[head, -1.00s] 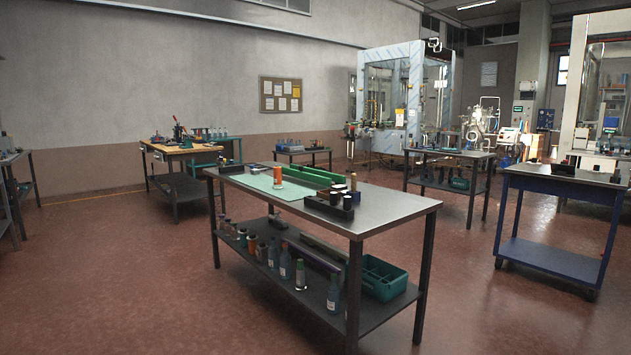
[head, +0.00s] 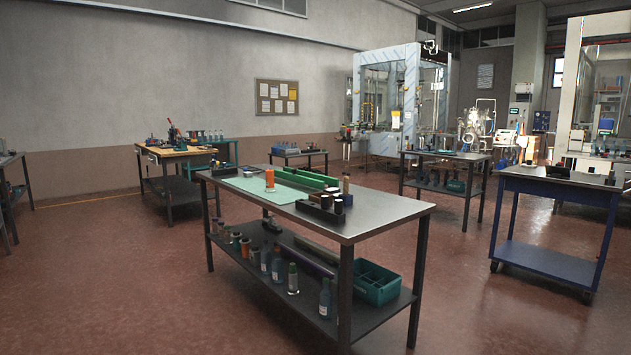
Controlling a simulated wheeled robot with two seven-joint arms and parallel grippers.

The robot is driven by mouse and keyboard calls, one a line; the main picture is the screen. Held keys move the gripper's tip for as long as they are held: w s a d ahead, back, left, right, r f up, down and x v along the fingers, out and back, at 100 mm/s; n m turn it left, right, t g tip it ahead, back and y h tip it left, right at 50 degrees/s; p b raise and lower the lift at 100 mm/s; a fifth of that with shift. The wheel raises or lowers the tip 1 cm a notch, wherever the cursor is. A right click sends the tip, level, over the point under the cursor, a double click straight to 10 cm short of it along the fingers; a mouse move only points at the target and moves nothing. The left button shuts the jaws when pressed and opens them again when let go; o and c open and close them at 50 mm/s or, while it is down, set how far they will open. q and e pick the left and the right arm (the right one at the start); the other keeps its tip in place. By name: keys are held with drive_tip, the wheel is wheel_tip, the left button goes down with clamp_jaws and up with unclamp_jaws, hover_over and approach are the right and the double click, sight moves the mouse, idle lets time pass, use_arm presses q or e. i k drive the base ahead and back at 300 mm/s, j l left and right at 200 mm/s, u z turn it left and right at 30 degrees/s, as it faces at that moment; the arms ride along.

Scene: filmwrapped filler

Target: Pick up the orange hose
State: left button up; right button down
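An orange cylindrical thing (head: 270,178), which may be the orange hose, stands upright on the light green mat (head: 250,186) on top of the metal table (head: 375,212). It is small at this distance, so I cannot tell its exact shape. Beside it, to the right, lie long green pieces (head: 304,177) and a black holder (head: 320,211) with several dark, light-topped round items. Neither of my grippers shows in the head view.
The table's lower shelf (head: 290,312) holds several bottles and a teal crate (head: 376,284). A blue cart (head: 547,255) stands at the right, a wooden-topped bench (head: 178,152) at the back left. The red floor in front and at left is clear.

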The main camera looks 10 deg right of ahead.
sight(269, 175)
drive_tip(key=i+j+u, duration=0.3)
drive_tip(key=i, duration=0.4)
drive_tip(key=i+l+u, duration=0.1)
drive_tip(key=i+u, duration=0.15)
drive_tip(key=i, duration=1.35)
drive_tip(key=i+j+z, duration=0.1)
drive_tip(key=i, duration=0.85)
